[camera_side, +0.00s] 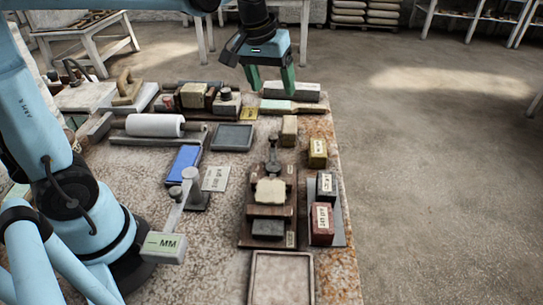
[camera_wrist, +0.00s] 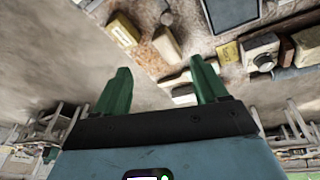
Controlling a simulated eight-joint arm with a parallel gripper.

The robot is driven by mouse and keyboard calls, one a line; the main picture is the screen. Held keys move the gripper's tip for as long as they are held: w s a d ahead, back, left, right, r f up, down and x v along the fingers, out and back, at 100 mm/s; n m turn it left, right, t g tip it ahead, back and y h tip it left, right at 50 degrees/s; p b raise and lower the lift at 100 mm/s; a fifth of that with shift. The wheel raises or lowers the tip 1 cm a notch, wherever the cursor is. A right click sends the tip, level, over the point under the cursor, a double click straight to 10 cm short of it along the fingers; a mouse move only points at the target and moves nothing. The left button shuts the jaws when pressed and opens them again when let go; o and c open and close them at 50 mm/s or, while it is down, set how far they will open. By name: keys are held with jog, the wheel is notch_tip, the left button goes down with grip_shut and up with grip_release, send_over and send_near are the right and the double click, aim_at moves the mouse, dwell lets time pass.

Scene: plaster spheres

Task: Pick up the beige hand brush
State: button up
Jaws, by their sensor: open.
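The beige hand brush (camera_side: 303,108) appears to be the long, low, pale item near the far right corner of the worktable, with a greenish part at its left. In the wrist view the brush (camera_wrist: 173,79) shows as a pale strip, partly hidden by a green finger. My gripper (camera_side: 271,84) is open and empty, pointing down above the far end of the table close to the brush. In the wrist view its green fingers (camera_wrist: 160,68) stand wide apart. Whether a finger touches anything cannot be told.
A grey-white block (camera_side: 291,91) lies just behind the brush. A yellow card (camera_side: 249,113) and a beige block (camera_side: 289,131) are close in front. A white roll (camera_side: 155,125) and a dark tray (camera_side: 232,137) lie left. Open floor is beyond the table's right edge.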

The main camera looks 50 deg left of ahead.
aim_at(290, 124)
jog(key=w+a+f+n+g, duration=0.3)
jog(key=w+f+n, duration=0.15)
jog(key=w, duration=0.45)
jog(key=f, duration=1.2)
jog(key=shift+w+a+f, duration=0.2)
jog(key=shift+w+f, duration=0.05)
jog(key=shift+f, duration=0.1)
jog(key=shift+c, duration=0.4)
jog(key=c, duration=1.1)
jog(key=shift+r, duration=0.1)
jog(key=shift+r, duration=0.1)
